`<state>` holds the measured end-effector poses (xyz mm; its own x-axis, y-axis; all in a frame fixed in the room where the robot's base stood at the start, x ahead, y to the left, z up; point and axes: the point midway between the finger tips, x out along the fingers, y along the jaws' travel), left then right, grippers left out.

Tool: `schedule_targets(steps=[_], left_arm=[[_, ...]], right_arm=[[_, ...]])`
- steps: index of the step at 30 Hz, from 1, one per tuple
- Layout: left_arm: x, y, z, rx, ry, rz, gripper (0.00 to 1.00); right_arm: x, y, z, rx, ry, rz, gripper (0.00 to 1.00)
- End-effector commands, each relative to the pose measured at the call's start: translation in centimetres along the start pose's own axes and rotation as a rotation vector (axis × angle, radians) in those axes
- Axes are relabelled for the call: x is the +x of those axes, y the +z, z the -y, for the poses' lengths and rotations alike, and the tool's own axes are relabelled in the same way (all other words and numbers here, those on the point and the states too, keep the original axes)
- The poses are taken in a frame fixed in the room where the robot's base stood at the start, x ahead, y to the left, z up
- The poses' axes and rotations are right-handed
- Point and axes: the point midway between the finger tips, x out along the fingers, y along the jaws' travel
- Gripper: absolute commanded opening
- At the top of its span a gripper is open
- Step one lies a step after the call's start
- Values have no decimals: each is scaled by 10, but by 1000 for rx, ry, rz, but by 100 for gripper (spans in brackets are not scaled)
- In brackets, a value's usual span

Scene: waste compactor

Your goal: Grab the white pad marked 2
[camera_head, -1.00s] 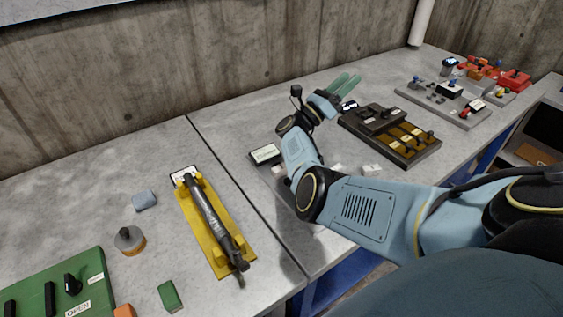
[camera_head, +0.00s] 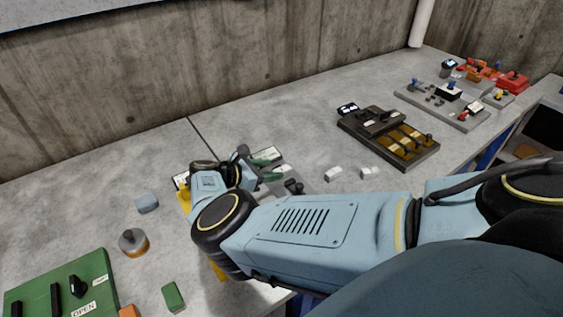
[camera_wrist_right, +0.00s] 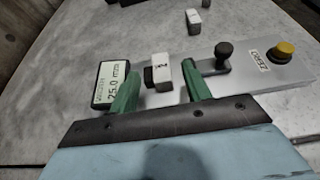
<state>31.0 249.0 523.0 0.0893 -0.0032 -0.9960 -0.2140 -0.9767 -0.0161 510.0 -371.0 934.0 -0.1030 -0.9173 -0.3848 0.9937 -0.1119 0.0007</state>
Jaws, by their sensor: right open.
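My right gripper (camera_head: 268,170) is low over the grey table in the head view, reaching in from the right. In the wrist view its green fingers (camera_wrist_right: 160,70) are open. A small white pad (camera_wrist_right: 162,67) with a dark base lies between and just beyond the fingertips; its dark mark looks like a 2. I cannot tell whether either finger touches it. The gripper hides this pad in the head view. Two other white pads, one nearer (camera_head: 333,174) and one farther (camera_head: 370,172), lie to the right. My left gripper is not in view.
A display reading 25.0 mm (camera_wrist_right: 111,83) sits close beside the left finger. A grey plate with a black knob (camera_wrist_right: 224,50) and yellow button (camera_wrist_right: 286,49) lies by the right finger. A dark brown panel (camera_head: 390,135) stands farther right.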

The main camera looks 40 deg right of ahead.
Motion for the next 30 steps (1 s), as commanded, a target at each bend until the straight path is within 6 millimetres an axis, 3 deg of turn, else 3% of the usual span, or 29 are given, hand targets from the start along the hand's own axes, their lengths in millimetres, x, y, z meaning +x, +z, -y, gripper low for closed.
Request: schedule_targets(steps=[5,15,25,30], left_arm=[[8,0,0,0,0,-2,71],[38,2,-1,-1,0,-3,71],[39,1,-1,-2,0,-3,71],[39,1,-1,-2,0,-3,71]], right_arm=[[11,0,-1,1,1,2,48],[54,-1,0,1,-1,2,48],[58,2,0,-1,1,2,48],[58,2,0,-1,1,2,27]])
